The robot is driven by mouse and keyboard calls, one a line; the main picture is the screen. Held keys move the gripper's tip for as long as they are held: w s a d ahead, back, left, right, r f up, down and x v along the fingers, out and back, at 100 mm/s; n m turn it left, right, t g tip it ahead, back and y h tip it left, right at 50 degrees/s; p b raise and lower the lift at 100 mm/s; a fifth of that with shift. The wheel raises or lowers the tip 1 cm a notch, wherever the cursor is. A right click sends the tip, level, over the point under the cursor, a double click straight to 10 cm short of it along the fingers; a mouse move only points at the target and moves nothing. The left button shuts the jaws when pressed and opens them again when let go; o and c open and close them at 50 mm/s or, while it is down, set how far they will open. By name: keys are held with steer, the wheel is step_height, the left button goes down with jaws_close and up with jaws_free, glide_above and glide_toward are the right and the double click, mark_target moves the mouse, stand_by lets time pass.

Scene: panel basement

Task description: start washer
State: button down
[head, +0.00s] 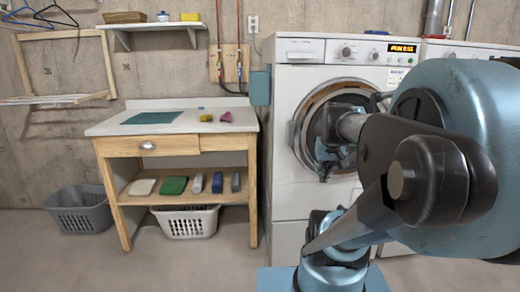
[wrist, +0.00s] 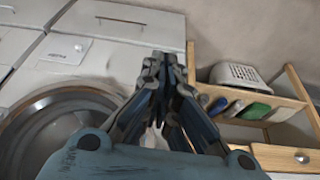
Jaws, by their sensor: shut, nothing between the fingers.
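The white washer (head: 286,180) stands right of centre in the head view. Its display (head: 402,48) is lit with orange text that seems to read RUN and a time. Knobs (head: 346,51) sit left of the display. The round door (head: 308,106) looks closed, but my arm hides part of it. My gripper (head: 323,173) is in front of the door, below the control panel. Its fingers are together and empty in the wrist view (wrist: 166,58). That view is upside down and shows the door rim (wrist: 60,98) to the left. I cannot tell whether the gripper touches the washer.
A wooden workbench (head: 185,129) stands left of the washer, with a cloth and small items on top. A white basket (head: 186,222) is under it and a grey basket (head: 80,210) to its left. A second white machine (head: 470,50) adjoins the washer at right. The front floor is clear.

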steer(key=s+a+f+g, duration=0.2)
steer(key=s+a+f, duration=0.1)
steer(key=s+f, duration=0.6)
steer(key=shift+s, duration=0.75)
